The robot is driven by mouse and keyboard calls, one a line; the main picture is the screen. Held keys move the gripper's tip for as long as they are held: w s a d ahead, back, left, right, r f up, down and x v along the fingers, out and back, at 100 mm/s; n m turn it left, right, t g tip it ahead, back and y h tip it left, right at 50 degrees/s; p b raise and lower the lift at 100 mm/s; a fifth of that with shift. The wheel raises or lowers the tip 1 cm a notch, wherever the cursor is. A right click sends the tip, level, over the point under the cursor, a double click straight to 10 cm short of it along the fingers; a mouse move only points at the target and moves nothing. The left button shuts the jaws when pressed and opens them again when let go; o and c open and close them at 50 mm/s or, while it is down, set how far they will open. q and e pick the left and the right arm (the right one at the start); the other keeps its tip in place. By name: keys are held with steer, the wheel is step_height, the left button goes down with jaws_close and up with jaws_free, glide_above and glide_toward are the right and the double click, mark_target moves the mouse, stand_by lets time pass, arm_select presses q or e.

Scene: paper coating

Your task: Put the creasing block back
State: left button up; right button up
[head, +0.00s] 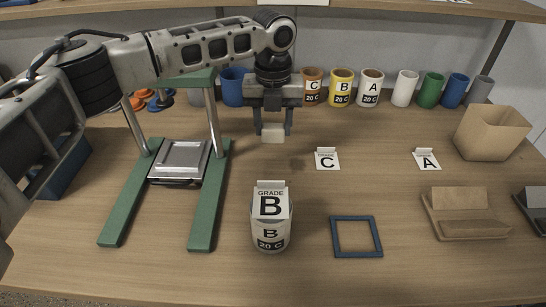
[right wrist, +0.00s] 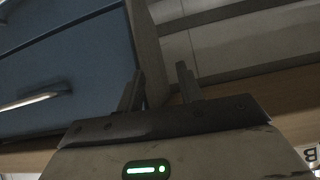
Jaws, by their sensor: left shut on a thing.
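A small pale beige block (head: 273,134), which I take to be the creasing block, is held between the fingers of my left gripper (head: 273,122). The gripper points down and is shut on it, above the middle-back of the table (head: 400,215). The block appears raised off the wood. My right gripper (right wrist: 160,82) shows only in the right wrist view; its two fingers stand apart with nothing between them, near a blue drawer front (right wrist: 60,60).
A green-legged press frame (head: 122,205) with a metal plate (head: 180,160) stands left. A cup labelled B (head: 270,232), a blue square frame (head: 356,237), cards C (head: 327,158) and A (head: 426,159), a wooden holder (head: 465,215) and an open box (head: 490,134) stand around. Several cups line the back.

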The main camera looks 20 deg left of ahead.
mark_target(273, 126)
arm_select(q)
step_height(273, 126, down, 7)
steer(key=shift+f, duration=0.25)
steer(key=shift+f, duration=0.15)
steer(key=o, duration=0.9)
steer(key=shift+r, duration=0.4)
step_height(273, 126, up, 12)
steer(key=shift+f, duration=0.2)
